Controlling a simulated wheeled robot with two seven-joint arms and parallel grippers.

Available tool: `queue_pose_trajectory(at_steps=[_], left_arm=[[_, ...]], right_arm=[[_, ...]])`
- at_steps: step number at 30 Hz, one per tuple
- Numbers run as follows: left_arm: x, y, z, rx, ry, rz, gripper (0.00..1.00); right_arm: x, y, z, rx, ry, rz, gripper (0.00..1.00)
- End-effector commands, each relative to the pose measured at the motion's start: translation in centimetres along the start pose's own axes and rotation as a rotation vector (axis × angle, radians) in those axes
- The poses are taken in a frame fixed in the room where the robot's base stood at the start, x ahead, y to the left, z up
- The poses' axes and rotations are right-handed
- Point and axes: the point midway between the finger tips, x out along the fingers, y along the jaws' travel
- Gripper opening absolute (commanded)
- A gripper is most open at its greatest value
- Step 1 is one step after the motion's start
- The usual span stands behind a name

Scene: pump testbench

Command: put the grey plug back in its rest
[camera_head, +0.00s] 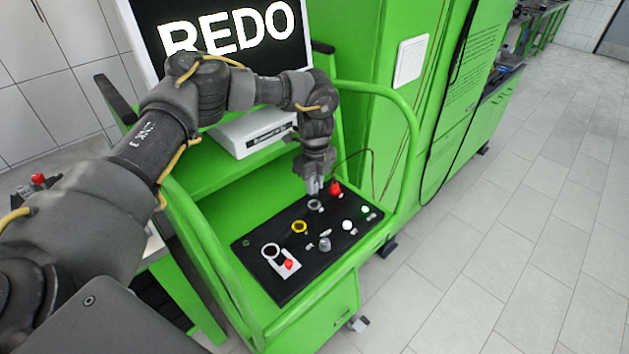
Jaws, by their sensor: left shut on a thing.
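My left gripper (314,188) reaches down over the back part of the black panel (262,242). It is shut on a small grey thing between its fingertips, which I take to be the grey plug; the fingers hide most of it. Just below the fingertips is a grey ring (315,205) on the panel. I cannot tell whether the held plug touches the ring. My right gripper is not in view.
A red plug (335,188) stands close right of the gripper, near a thin cable. The panel also bears a yellow ring (299,227), a grey knob-like part (325,244), a white knob (347,225) and a red button (289,265). Green rails (411,150) flank the panel.

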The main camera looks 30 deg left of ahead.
Motion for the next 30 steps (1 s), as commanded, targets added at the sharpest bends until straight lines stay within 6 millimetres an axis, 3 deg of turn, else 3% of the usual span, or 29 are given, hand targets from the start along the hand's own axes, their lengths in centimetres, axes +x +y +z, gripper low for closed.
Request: queue_pose_trajectory(at_steps=[3, 10, 30], left_arm=[[1.8, 0.0, 0.0, 0.001, 0.000, -0.001, 0.02], [3.3, -0.1, 0.0, 0.000, 0.000, -0.002, 0.02], [3.6, 0.0, 0.0, 0.000, 0.000, -0.001, 0.02]], right_arm=[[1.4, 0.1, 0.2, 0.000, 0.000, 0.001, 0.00], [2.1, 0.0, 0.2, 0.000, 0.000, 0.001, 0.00], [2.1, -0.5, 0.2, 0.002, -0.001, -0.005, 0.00]])
